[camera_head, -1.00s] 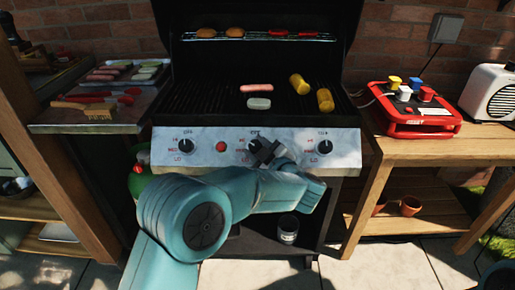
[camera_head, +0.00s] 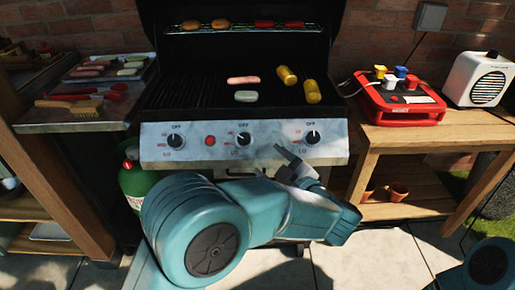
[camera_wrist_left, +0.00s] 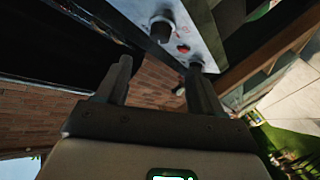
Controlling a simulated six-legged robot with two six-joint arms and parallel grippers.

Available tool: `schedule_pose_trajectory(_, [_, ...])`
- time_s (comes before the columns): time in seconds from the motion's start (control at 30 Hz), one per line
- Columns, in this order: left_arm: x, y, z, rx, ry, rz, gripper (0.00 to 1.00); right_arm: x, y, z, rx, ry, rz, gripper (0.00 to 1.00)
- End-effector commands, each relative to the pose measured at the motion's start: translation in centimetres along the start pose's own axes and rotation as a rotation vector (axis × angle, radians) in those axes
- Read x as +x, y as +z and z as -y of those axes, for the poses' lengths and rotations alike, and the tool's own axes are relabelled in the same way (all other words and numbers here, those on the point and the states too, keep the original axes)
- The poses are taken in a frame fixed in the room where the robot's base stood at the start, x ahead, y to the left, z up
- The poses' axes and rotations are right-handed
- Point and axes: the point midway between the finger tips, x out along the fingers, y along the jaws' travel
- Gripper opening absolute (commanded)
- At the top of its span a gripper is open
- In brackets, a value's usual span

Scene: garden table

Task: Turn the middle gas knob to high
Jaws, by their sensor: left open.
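The grill's control panel (camera_head: 180,148) carries three black knobs. The middle knob (camera_head: 243,139) is fully visible in the head view, with OFF above it and LO below. The left knob (camera_head: 175,141) and right knob (camera_head: 312,137) flank it. My left gripper (camera_head: 286,152) is open and empty, below and right of the middle knob, apart from it. In the left wrist view its fingers (camera_wrist_left: 158,80) stand apart. A knob (camera_wrist_left: 162,28) and a red button (camera_wrist_left: 183,48) show beyond them; which knob this is I cannot tell. My right gripper is out of view.
A red button (camera_head: 210,141) sits between the left and middle knobs. Sausage, corn and other food lie on the grill grate (camera_head: 190,92) above. A green gas bottle (camera_head: 133,185) stands below left. A wooden side table (camera_head: 440,140) with a red box (camera_head: 400,105) stands right.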

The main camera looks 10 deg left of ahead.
Motion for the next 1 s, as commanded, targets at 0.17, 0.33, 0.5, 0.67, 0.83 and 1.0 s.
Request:
schedule_pose_trajectory(0.17, [-2.9, 0.0, 0.0, 0.002, 0.001, 0.0, 0.67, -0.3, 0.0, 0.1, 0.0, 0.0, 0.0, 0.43])
schedule_pose_trajectory(0.33, [-3.8, 0.0, 0.0, 0.0, 0.0, -0.001, 0.67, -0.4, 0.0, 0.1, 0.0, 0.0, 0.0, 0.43])
schedule_pose_trajectory(0.5, [-3.9, 0.0, 0.1, 0.001, -0.001, -0.001, 0.67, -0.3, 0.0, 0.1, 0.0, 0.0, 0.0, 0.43])
schedule_pose_trajectory(0.67, [-3.8, 0.0, 0.0, 0.001, -0.001, -0.001, 0.67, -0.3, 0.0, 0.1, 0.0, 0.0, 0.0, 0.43])
schedule_pose_trajectory(0.83, [-3.2, 0.0, 0.4, 0.002, -0.013, -0.006, 0.67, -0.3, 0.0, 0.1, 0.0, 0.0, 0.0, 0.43])
schedule_pose_trajectory(1.0, [3.3, -0.1, 5.3, 0.05, -0.161, -0.06, 0.67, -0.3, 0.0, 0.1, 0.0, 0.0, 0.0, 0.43])
